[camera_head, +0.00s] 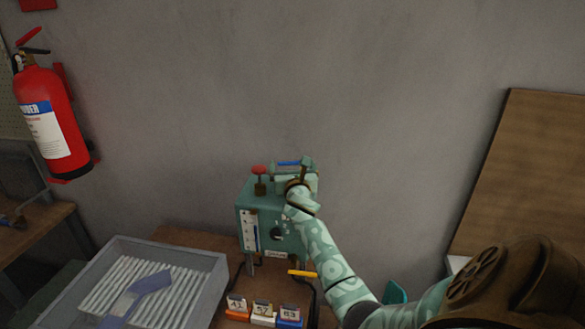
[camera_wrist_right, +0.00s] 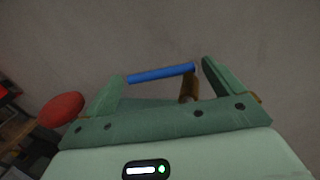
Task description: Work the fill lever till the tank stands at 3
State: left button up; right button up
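A green machine box (camera_head: 245,190) stands on the bench against the wall. A white gauge strip (camera_head: 250,230) is on its front; its reading is too small to tell. A blue bar-shaped handle (camera_head: 289,163) shows at the top, with a brown arm at one end in the right wrist view (camera_wrist_right: 160,73). I cannot tell for sure that it is the fill lever. My right gripper (camera_head: 292,167) is at this handle, its fingers apart on either side of it in the right wrist view (camera_wrist_right: 161,70). I see no grip on the bar. My left gripper is out of view.
A red knob (camera_head: 259,170) stands left of my right gripper. A yellow handle (camera_head: 302,273) sticks out below the box. A grey tray (camera_head: 215,288) with ribbed lining and a blue-grey item is at lower left. Several numbered blocks (camera_head: 263,318) sit in front. A fire extinguisher (camera_head: 52,125) hangs left.

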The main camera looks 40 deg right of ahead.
jog(key=c, duration=0.9)
jog(key=shift+w+f+m+g+h+b, duration=0.2)
jog(key=shift+m+g+h+b, duration=0.25)
jog(key=shift+b, duration=0.2)
jog(key=shift+w+f+m+g+h+b, duration=0.15)
jog(key=shift+m+g+h+b, duration=0.25)
jog(key=shift+b, duration=0.2)
jog(key=shift+r+m+g+h, duration=0.15)
jog(key=shift+m+g+h, duration=0.1)
jog(key=shift+g+h, duration=0.1)
jog(key=shift+r, duration=0.15)
jog(key=o, duration=1.2)
jog(key=shift+c, duration=0.2)
jog(key=shift+o, duration=0.2)
jog(key=shift+s+d, duration=0.1)
jog(key=shift+d, duration=0.05)
